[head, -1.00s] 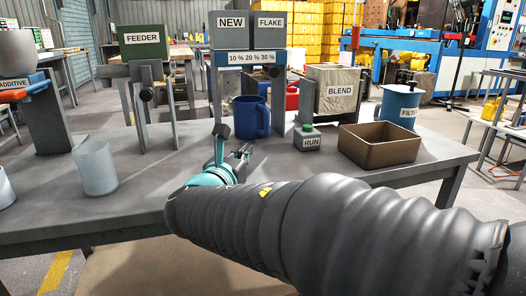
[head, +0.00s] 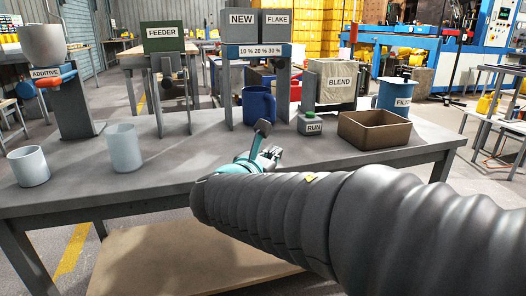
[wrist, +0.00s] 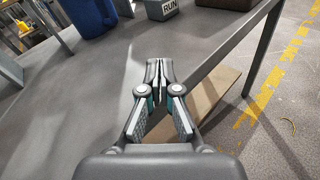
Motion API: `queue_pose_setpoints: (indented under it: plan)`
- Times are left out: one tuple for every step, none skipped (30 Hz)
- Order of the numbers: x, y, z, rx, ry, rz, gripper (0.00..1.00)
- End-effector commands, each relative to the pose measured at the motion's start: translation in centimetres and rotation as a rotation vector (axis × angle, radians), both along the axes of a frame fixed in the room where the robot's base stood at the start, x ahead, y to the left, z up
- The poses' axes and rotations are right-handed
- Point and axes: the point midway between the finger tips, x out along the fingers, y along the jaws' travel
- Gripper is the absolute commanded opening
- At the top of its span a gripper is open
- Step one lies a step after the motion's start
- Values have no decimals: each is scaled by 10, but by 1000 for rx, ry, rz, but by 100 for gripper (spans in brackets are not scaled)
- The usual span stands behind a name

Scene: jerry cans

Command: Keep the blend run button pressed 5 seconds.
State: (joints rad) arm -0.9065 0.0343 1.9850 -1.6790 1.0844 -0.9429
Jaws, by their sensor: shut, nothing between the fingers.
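The blend run button is a green cap (head: 310,114) on a small grey box labelled RUN (head: 311,127), standing on the table in front of the BLEND unit (head: 336,82). In the wrist view the RUN box (wrist: 161,10) shows at the top edge, and its green cap is out of frame. My gripper (head: 272,153) is shut and empty, to the left of the box and nearer to me, apart from it. In the wrist view my gripper (wrist: 158,75) has its fingers together over the table's front edge.
A blue jug (head: 258,104) stands left of the RUN box, and a brown open bin (head: 374,143) stands right of it. Two pale cups, one at the far left (head: 28,167) and one beside it (head: 124,148), stand on the table (head: 150,185). The tabletop before the RUN box is clear.

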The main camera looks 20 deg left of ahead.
Motion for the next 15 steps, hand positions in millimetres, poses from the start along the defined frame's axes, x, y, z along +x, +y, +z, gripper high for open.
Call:
queue_pose_setpoints:
  plan:
    - [1,-15,-2,38,15,-31,0]
    - [0,-23,-3,60,25,-48,0]
    - [0,-35,-6,96,38,-75,0]
    - [-1,-44,-8,123,48,-95,0]
    - [-1,-54,-10,154,58,-118,0]
    - [-3,-68,-14,198,74,-151,0]
    - [-5,-81,-16,240,86,-181,0]
    - [-7,-93,-19,281,98,-212,0]
    - [-12,-113,-25,349,116,-263,0]
    - [-16,-128,-29,407,130,-307,0]
    - [-22,-145,-34,469,141,-353,0]
    - [-31,-166,-41,558,156,-419,0]
    - [-38,-182,-47,628,166,-471,0]
    - [-46,-197,-53,700,173,-523,0]
    - [-59,-216,-62,801,181,-597,0]
